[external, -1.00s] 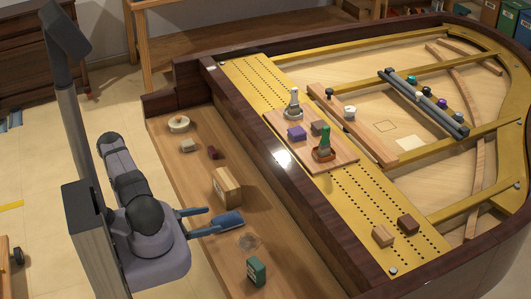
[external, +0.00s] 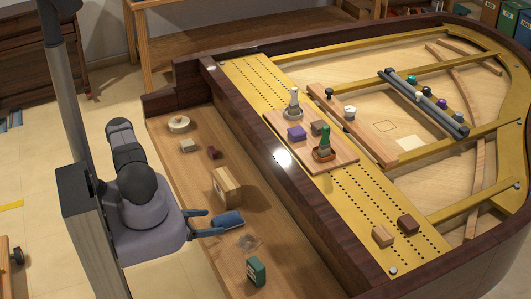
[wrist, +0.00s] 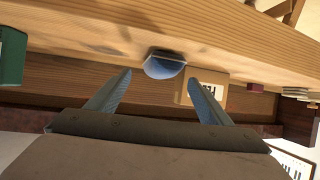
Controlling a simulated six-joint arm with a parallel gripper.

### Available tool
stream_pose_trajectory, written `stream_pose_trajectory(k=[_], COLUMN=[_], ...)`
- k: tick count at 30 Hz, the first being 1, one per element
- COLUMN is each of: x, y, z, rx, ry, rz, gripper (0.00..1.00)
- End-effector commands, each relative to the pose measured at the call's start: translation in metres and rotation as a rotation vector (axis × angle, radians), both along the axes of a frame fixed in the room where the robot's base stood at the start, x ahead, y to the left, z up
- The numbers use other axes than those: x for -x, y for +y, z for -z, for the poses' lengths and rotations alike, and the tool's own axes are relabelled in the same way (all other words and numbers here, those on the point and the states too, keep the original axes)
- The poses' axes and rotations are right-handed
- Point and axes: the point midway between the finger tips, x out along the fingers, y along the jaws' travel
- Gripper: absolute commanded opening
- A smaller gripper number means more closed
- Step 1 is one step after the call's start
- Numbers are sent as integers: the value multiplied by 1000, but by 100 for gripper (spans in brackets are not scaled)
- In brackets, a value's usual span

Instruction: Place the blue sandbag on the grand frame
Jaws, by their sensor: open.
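The blue sandbag (external: 229,218) lies at the near side of the wooden keybed ledge. In the wrist view the sandbag (wrist: 163,66) shows just past the fingertips, roughly between them. My gripper (external: 214,221) is open, its two blue fingers spread and pointing at the sandbag. The wrist view also shows my gripper (wrist: 158,76) with nothing between its fingers. I cannot tell whether a fingertip touches the bag. The grand frame (external: 352,207) is the gold perforated plate inside the piano, beyond the dark rim.
A tan box (external: 227,187) stands close behind the sandbag, and a green box (external: 256,271) stands nearer. A dark wooden rail (external: 290,190) divides the ledge from the frame. A wooden board (external: 332,160) with bottles and small blocks lies on the frame.

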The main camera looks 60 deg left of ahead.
Motion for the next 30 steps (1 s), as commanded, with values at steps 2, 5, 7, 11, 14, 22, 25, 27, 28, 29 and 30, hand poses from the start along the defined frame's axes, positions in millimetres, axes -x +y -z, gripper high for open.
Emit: stream_pose_trajectory(k=[2, 5, 7, 11, 14, 22, 25, 27, 28, 29, 30], x=[-5, -9, -11, -12, -13, -30, -39, -45, -47, -50, -52], y=[0, 1, 2, 2, 2, 5, 8, 9, 10, 10, 11], z=[3, 5, 5, 5, 5, 13, 17, 20, 21, 22, 23], rx=[-1, -2, -2, -1, -1, -3, -3, -4, -2, -3, -3], ry=[0, 0, -2, -2, -1, -2, -1, -1, -2, -2, 0], rz=[5, 3, 2, 0, 1, 7, 6, 5, 5, 4, 5], gripper=[73, 73, 73, 73, 73, 73, 73, 73, 73, 73, 73])
